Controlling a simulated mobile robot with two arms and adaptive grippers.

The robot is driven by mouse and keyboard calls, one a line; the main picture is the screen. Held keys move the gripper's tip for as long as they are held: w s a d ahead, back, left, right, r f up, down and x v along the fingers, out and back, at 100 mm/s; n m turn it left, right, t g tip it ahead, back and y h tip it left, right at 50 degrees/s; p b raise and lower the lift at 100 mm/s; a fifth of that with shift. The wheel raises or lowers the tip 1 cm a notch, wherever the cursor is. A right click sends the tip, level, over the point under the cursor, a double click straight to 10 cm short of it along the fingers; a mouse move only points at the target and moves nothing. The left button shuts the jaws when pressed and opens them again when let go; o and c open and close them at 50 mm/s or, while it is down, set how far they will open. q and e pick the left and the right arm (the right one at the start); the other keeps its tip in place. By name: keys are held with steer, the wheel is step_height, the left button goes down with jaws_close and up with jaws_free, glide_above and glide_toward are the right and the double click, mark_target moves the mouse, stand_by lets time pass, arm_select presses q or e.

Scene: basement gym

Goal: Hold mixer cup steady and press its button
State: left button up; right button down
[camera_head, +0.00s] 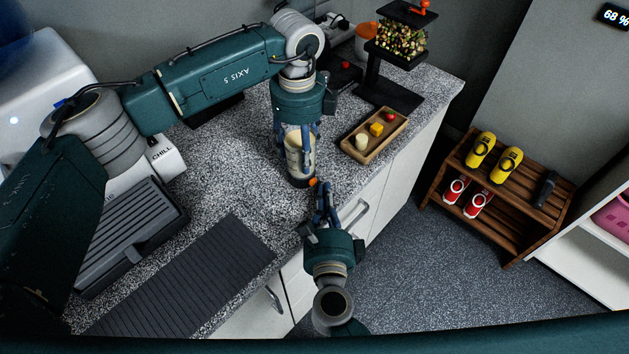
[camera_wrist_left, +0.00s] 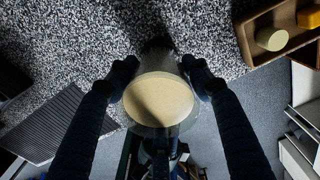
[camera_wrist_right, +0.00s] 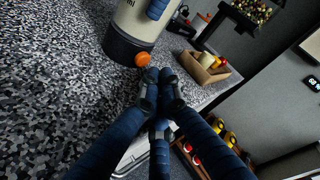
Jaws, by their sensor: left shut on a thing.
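The mixer cup (camera_head: 296,166) stands upright near the front edge of the speckled counter, clear with pale contents and a dark base. My left gripper (camera_head: 299,140) comes down from above and is shut around the cup; the left wrist view looks down on the pale contents (camera_wrist_left: 160,100) between the fingers. The orange button (camera_head: 313,182) is on the cup's base, on the side toward my right gripper. My right gripper (camera_head: 323,188) has its fingertips together and empty, close to the button (camera_wrist_right: 142,60). I cannot tell whether they touch it.
A wooden tray (camera_head: 352,153) with small items lies to the right of the cup. A dark ribbed mat (camera_head: 190,280) and a drip-tray machine (camera_head: 130,240) are on the left. A dark tiered stand (camera_head: 390,97) is behind. A shoe rack (camera_head: 500,205) stands beyond the floor.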

steer(key=shift+s+d, duration=1.75)
steer(key=shift+d, duration=0.05)
arm_select(q)
steer(key=o, duration=1.7)
steer(key=shift+o, duration=0.2)
